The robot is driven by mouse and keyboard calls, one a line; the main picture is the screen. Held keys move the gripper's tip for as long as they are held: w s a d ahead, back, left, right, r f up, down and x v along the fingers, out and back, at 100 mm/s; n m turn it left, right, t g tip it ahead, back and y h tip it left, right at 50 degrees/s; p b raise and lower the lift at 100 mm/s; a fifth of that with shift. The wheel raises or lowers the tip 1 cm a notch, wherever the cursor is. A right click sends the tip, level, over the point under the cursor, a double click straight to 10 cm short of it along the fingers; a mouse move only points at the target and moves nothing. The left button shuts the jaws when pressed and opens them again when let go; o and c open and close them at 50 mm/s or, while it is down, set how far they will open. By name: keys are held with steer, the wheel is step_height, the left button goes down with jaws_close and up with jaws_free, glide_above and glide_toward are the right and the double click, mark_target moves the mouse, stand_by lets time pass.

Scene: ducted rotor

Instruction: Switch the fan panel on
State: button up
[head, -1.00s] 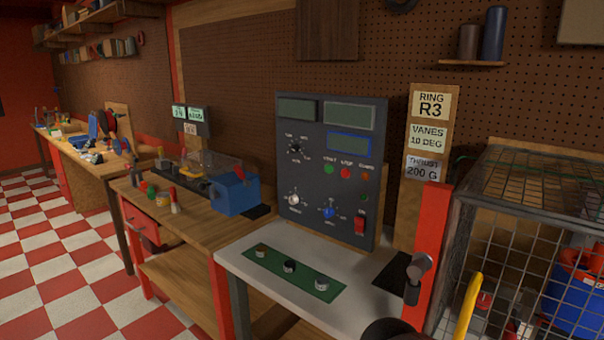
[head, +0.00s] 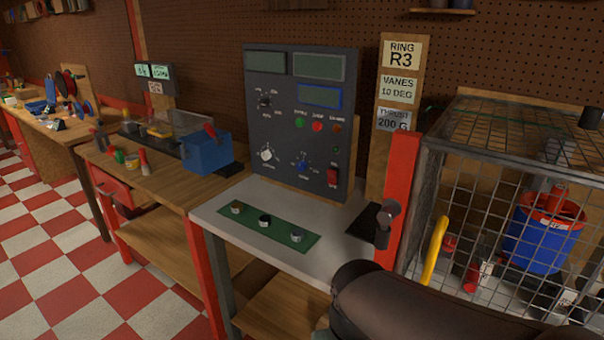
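The fan panel (head: 290,140) is a dark grey upright box at the back of the white-topped bench (head: 330,265). Its two upper displays and the blue-framed display (head: 320,97) look blank. A red rocker switch (head: 332,176) is at its lower right. A green button (head: 300,122) and a red button (head: 317,126) sit mid-panel. It also has a black knob (head: 265,102), a white knob (head: 266,155) and a blue knob (head: 303,160). A dark link of my arm shows at the bottom right, apart from the panel. My gripper is out of view.
A green strip (head: 268,229) with several small knobs lies on the bench in front of the panel. A red post (head: 400,200) with a dark handle (head: 385,215) stands right of it, beside a wire cage (head: 500,190).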

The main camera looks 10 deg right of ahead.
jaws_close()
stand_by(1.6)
